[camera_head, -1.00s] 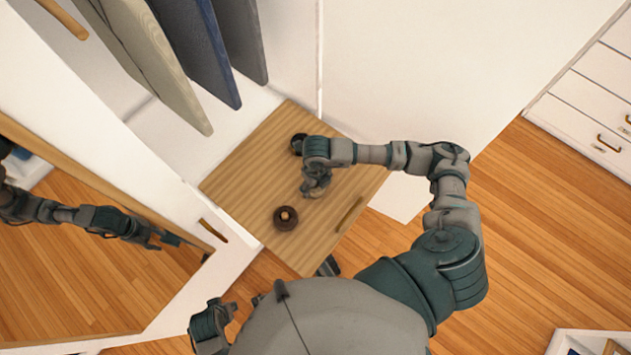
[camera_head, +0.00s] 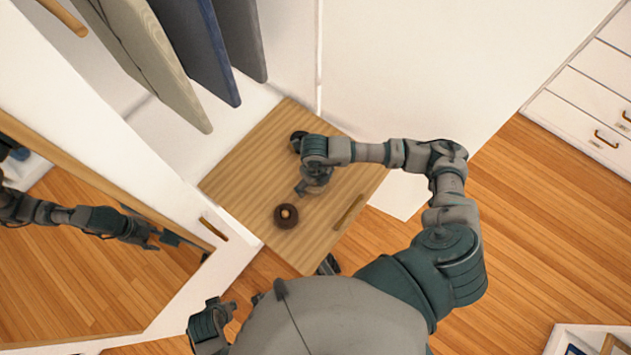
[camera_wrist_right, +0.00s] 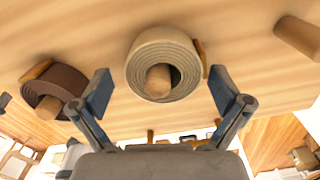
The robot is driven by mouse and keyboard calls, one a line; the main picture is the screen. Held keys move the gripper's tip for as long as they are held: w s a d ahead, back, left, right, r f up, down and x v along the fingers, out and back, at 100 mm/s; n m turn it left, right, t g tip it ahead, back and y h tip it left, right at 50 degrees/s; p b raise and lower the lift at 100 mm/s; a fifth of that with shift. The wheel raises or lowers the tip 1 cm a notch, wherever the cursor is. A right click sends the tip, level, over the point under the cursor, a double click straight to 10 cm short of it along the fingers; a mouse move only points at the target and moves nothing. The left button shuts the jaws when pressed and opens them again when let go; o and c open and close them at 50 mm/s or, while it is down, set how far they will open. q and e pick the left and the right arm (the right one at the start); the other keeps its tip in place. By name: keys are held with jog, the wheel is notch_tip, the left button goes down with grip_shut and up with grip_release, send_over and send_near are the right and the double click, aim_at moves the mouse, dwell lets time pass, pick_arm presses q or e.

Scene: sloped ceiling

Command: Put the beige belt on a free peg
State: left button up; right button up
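The beige belt (camera_wrist_right: 141,66) is a tight roll in the right wrist view. It sits around a wooden peg (camera_wrist_right: 158,82) on the wooden board (camera_head: 245,170). My right gripper (camera_head: 304,190) is over the board in the head view and hides the belt there. In the right wrist view its two fingers (camera_wrist_right: 160,76) are spread, one on each side of the belt, with gaps between. A bare peg (camera_wrist_right: 298,38) stands at the upper right of that view. My left arm shows low in the head view; its fingers are unclear.
A brown rolled belt (camera_head: 286,216) is on another peg and also shows in the right wrist view (camera_wrist_right: 62,82). Hanging clothes (camera_head: 195,45), a mirror (camera_head: 90,270) and white drawers (camera_head: 590,100) surround the board.

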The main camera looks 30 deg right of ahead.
jog(key=shift+a, duration=0.1)
jog(key=shift+r, duration=0.25)
notch_tip(320, 180, up, 11)
jog(key=shift+f, duration=0.2)
jog(key=shift+r, duration=0.45)
